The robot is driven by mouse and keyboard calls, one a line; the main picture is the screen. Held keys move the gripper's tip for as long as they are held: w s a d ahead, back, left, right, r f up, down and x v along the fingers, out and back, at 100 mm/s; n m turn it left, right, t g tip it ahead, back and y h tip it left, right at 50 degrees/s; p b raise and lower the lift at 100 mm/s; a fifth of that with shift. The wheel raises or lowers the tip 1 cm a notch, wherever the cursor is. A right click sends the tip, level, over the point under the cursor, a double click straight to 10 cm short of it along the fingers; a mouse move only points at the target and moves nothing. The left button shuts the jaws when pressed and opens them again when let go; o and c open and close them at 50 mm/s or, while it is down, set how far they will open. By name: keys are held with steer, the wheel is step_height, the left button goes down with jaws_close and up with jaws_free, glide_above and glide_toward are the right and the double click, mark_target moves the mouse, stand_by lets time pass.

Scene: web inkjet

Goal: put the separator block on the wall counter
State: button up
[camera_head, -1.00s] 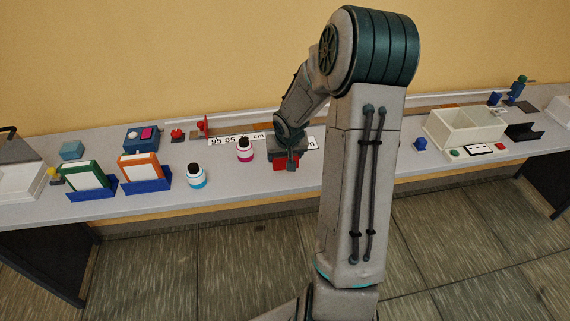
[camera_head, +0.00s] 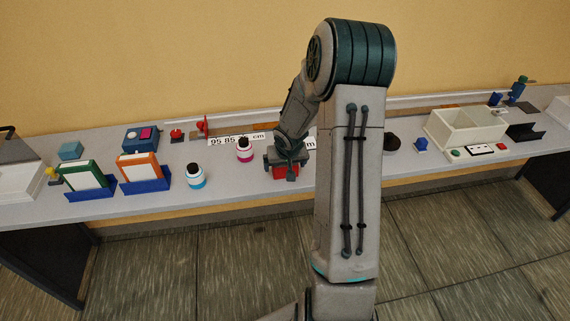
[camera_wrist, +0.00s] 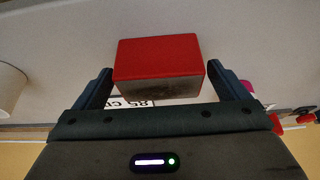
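A red block (camera_head: 284,173), the likely separator block, is at my gripper (camera_head: 287,160) over the front part of the wall counter (camera_head: 235,190). My arm hides part of the counter to the right of the gripper.
Bottles with a magenta band (camera_head: 244,150) and a cyan band (camera_head: 195,176) stand to the left. An orange frame (camera_head: 140,167) and a green frame (camera_head: 82,174) stand farther left. A cream divided bin (camera_head: 466,133) is at right.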

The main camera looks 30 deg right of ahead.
steer(key=shift+r, duration=0.1)
steer(key=shift+r+p, duration=0.25)
steer(key=shift+p, duration=0.05)
steer(key=p+v, duration=0.2)
steer(key=v, duration=0.9)
steer(key=s+a+r+n, duration=0.1)
steer(key=s+a+r, duration=0.3)
steer(key=s, duration=0.3)
steer(key=s+a+r+n+g, duration=0.1)
steer(key=s+a+r, duration=0.3)
steer(key=s+a, duration=0.2)
steer(key=s+a+r+n+y, duration=0.1)
steer(key=s+a+r, duration=0.3)
steer(key=s, duration=0.5)
steer(key=shift+a+r, duration=0.4)
steer(key=shift+r, duration=0.15)
